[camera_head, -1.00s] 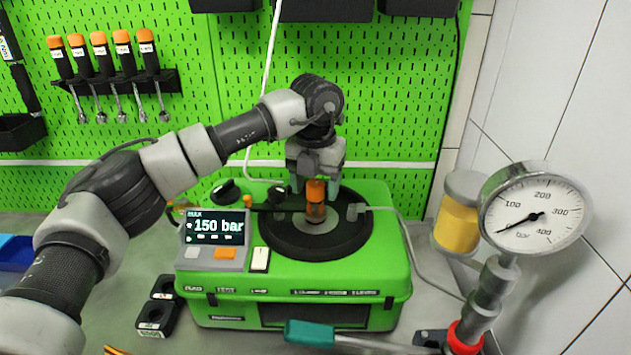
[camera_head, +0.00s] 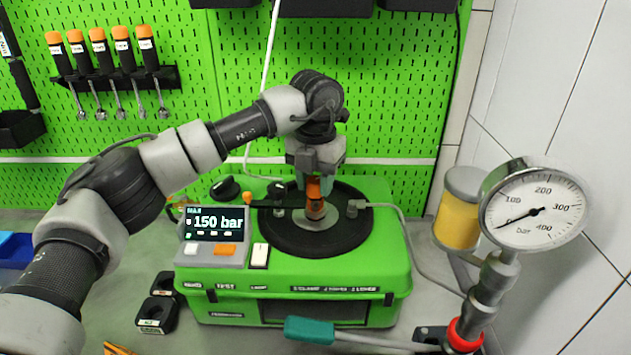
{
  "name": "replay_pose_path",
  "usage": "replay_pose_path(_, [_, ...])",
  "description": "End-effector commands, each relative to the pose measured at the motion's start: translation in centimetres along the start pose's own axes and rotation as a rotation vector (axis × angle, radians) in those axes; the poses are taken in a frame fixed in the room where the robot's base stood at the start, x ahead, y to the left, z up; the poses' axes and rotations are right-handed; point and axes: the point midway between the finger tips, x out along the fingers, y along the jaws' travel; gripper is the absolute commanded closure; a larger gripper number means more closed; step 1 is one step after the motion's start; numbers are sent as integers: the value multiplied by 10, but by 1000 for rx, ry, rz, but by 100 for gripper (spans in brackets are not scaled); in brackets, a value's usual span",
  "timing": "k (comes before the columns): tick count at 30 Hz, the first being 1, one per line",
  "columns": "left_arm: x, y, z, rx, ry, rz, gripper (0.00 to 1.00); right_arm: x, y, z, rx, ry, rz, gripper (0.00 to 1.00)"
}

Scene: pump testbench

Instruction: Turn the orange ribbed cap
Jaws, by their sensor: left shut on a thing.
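The orange ribbed cap (camera_head: 315,188) stands upright at the middle of the black round plate (camera_head: 283,236) on top of the green pump case (camera_head: 378,268). Its lower part is dark, above a light disc. My left gripper (camera_head: 314,186) points down from above, its fingers on either side of the cap's upper part. It is shut on the cap, and partly hides it. My right gripper is not in view.
A display (camera_head: 216,223) reading 150 bar sits at the case's front left. A pressure gauge (camera_head: 535,208) and a yellow-filled jar (camera_head: 457,212) stand on the right. A teal-handled tool (camera_head: 309,329) lies in front of the case.

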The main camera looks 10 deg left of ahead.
Motion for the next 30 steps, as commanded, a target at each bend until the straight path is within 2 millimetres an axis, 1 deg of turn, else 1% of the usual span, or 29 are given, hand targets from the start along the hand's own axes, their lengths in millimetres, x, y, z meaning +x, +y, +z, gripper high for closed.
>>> replay_pose_path(9, [0, 0, 0, 258, -2, 1, 88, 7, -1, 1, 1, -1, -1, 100])
replay_pose_path(21, [-1, 0, 0, 628, -2, 0, 88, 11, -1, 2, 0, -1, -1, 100])
replay_pose_path(30, [-1, 0, 0, 834, -2, 1, 88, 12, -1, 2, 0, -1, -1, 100])
